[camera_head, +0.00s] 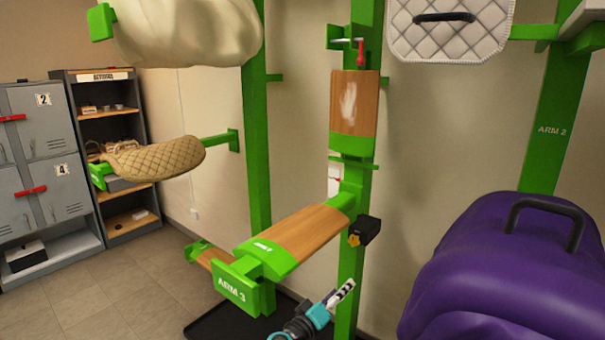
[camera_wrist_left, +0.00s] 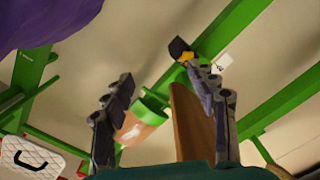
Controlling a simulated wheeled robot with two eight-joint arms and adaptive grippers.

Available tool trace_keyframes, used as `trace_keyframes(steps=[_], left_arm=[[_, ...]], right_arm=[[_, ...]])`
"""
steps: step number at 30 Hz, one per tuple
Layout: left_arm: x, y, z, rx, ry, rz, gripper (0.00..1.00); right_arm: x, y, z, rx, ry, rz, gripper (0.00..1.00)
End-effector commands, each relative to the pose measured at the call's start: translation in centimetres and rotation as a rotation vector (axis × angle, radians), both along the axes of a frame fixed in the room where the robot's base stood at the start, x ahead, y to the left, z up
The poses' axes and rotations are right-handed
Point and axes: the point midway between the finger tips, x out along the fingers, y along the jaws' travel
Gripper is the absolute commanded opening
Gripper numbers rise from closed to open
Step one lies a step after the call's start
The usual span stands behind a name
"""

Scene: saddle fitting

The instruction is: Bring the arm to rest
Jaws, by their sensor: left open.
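My left gripper (camera_head: 341,293) is at the bottom centre of the head view, beside the green post (camera_head: 352,260) and below the wood-topped ARM 3 (camera_head: 305,230). Its fingers are spread apart with nothing between them that I can see touching. The left wrist view shows both fingers of this gripper (camera_wrist_left: 162,105), with a wooden surface (camera_wrist_left: 188,125) and green beams behind the gap. ARM 3 extends from the post toward the lower left and carries no saddle. My right gripper is not in view.
A purple covered saddle (camera_head: 510,270) fills the lower right. A folded-up wooden arm (camera_head: 354,105) stands against the post above ARM 3. A quilted beige pad (camera_head: 155,158) hangs at left, near grey lockers (camera_head: 40,150) and a shelf (camera_head: 105,130). Open floor (camera_head: 130,290) lies at lower left.

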Motion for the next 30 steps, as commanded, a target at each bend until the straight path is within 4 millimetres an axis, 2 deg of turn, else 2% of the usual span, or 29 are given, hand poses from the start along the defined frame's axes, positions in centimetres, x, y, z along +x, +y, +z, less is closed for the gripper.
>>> trace_keyframes(steps=[11, 17, 23, 30], left_arm=[[-2.9, 2.1, 2.6, 0.134, 0.011, -0.028, 0.58], [-6.3, 4.5, 3.8, 0.264, 0.042, -0.045, 0.58], [-12.8, 9.4, 3.7, 0.482, 0.13, -0.049, 0.58], [-22.4, 17.7, 0.6, 0.767, 0.303, 0.007, 0.58]], right_arm=[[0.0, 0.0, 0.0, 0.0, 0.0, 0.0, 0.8], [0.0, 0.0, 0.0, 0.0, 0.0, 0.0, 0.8], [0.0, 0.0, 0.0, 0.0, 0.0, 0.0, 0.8], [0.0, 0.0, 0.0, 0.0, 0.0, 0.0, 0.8]])
